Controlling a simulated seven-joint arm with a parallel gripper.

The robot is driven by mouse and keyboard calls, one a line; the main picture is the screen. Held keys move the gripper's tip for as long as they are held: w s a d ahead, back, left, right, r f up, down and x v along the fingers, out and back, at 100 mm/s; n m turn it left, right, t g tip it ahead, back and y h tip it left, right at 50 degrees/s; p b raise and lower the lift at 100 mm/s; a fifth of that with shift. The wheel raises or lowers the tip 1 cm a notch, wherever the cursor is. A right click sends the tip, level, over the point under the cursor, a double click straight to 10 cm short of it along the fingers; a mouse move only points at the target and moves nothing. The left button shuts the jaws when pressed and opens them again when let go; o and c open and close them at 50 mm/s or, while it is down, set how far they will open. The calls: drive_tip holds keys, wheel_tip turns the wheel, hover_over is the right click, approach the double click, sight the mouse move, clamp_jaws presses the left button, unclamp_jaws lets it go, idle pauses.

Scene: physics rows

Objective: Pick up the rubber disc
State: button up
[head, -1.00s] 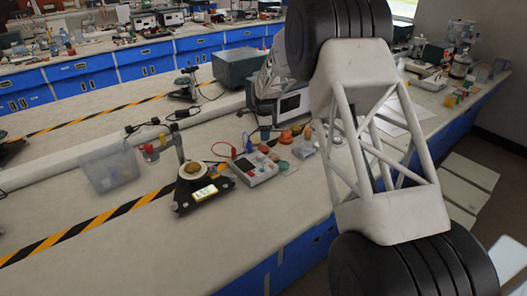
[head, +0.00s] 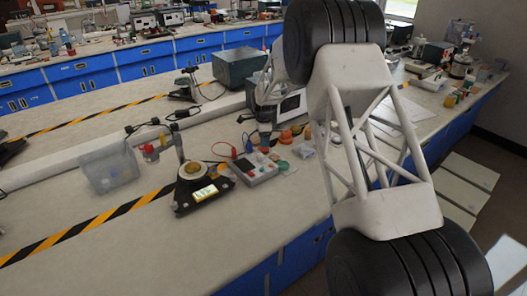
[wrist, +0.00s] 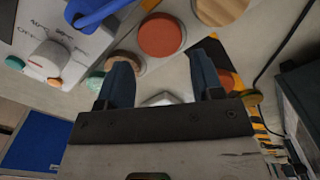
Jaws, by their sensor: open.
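In the wrist view my gripper (wrist: 162,62) is open, its two dark fingers apart with nothing held between them. A red-orange disc (wrist: 162,34) lies just beyond the fingertips, roughly in line with the gap. A brown wood-like disc (wrist: 221,8) is at the top, and a tan one (wrist: 124,62) is partly behind the left finger. A green disc (wrist: 93,80) lies left of that finger. I cannot tell by look alone which disc is rubber. In the head view orange discs (head: 286,137) and a green disc (head: 283,165) lie on the bench.
A meter box (head: 254,168) with coloured knobs stands left of the discs. A dark cable (wrist: 283,45) runs at the right in the wrist view. The bench front (head: 245,225) is bare.

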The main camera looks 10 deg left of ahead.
sight(263, 149)
drive_tip(key=shift+a+f, duration=0.15)
drive_tip(key=shift+f, duration=2.3)
drive_tip(key=c, duration=0.6)
drive_tip(key=shift+r, duration=0.1)
drive_tip(key=shift+r, duration=4.9)
